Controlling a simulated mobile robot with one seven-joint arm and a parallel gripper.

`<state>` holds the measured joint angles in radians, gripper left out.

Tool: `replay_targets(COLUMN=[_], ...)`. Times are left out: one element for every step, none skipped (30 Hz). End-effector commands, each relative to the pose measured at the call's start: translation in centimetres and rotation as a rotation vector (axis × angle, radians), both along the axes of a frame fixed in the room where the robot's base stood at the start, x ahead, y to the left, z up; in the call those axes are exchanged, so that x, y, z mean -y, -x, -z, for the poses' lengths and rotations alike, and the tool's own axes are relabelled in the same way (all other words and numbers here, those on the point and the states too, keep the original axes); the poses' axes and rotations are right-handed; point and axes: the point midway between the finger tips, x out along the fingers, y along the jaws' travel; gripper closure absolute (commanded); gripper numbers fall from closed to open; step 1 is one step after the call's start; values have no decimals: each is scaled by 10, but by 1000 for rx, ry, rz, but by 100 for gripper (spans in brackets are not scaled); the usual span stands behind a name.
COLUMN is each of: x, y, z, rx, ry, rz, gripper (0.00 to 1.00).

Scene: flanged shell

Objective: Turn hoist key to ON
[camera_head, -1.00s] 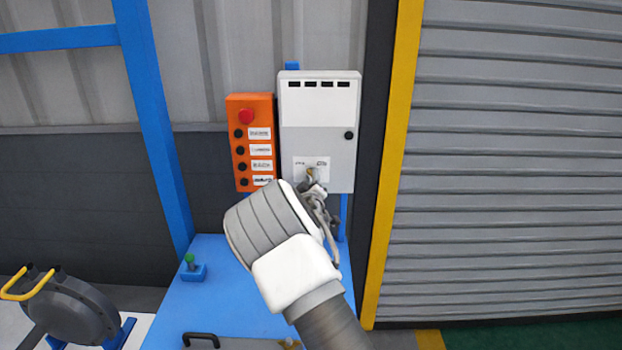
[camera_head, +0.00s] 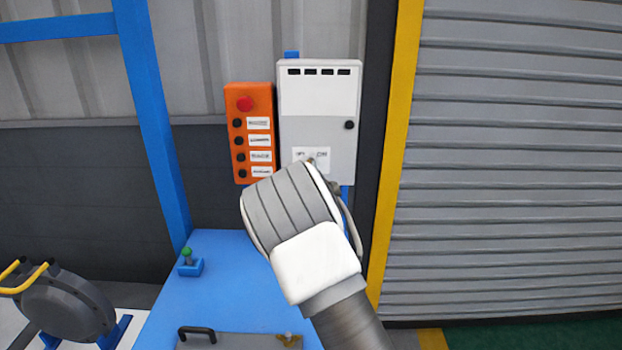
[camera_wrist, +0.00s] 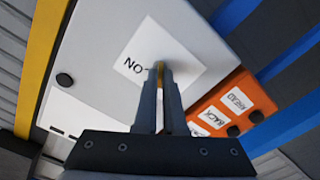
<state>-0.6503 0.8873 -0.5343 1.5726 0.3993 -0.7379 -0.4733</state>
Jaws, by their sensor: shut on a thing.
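The grey hoist box (camera_head: 310,110) hangs on the wall, with a white label plate (camera_head: 322,153) low on its front; "ON" reads at the plate's right. The wrist view shows the plate (camera_wrist: 185,68) turned over, with "ON" upside down. The brass-coloured key (camera_wrist: 159,68) stands out from the plate between my fingers. My gripper (camera_wrist: 161,84) is shut on the key. In the head view my white and grey wrist covers the fingers and most of the key. The key's exact angle cannot be told.
An orange button box (camera_head: 249,135) with a red button hangs just left of the grey box. A yellow post (camera_head: 393,150) and a grey shutter (camera_head: 515,150) are at the right.

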Motion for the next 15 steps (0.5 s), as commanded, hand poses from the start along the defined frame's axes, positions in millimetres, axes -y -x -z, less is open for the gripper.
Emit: replay_targets(x=[1,1,1,1,1,1,1,1,1,1,1,1,1,1,1], y=[0,0,0,0,0,0,0,0,0,0,0,0,0,0,0], z=[7,7,7,7,7,7,7,7,7,7,7,7,7,6,6], rx=[5,6,5,5,5,6,5,4,5,4,5,4,4,5,3], ry=[-44,-70,-106,-132,-161,-197,-225,-253,-291,-319,-348,-386,-415,-444,-481], rz=[1,1,1,1,0,0,0,0,0,-1,0,1,-1,0,-1], gripper=[100,100,100,100,100,100,100,100,100,100,100,100,100,100,100])
